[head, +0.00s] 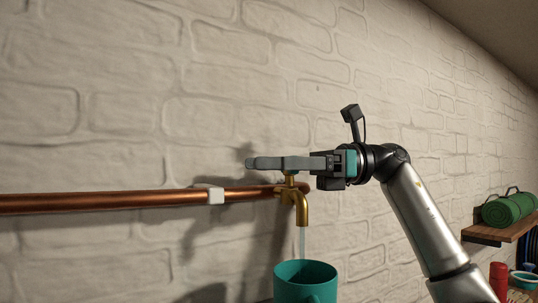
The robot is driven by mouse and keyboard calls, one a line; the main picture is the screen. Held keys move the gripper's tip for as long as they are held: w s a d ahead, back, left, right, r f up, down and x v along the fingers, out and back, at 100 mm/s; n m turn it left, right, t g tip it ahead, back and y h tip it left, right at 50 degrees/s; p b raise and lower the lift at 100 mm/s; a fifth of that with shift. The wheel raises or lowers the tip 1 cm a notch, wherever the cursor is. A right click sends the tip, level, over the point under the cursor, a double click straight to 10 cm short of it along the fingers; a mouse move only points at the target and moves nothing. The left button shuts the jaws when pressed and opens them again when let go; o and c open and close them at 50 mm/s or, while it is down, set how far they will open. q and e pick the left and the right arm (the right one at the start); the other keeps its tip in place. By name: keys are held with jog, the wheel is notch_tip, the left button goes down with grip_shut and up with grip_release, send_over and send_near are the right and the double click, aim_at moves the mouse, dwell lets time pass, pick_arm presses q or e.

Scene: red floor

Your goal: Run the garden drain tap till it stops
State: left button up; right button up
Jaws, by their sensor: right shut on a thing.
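A brass garden tap (302,207) sits at the end of a copper pipe (120,199) on the white brick wall. A pale stream of water (302,242) runs straight down from its spout. A teal mug (307,285) stands under the spout, cut off by the bottom edge. My right gripper (262,162) reaches in from the right, level, at the top of the tap. It is shut on the tap's handle, which is mostly hidden by the fingers. My left gripper is not in view.
A white clip (209,195) holds the pipe to the wall. At the right, a wooden shelf (500,231) carries a green roll (509,209). The wall left of the tap is clear above the pipe.

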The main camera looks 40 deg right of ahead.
dwell(0.5)
jog(key=o, duration=1.4)
jog(key=shift+c, duration=0.2)
jog(key=shift+d, duration=0.15)
jog(key=v, duration=1.5)
jog(key=shift+p, duration=0.45)
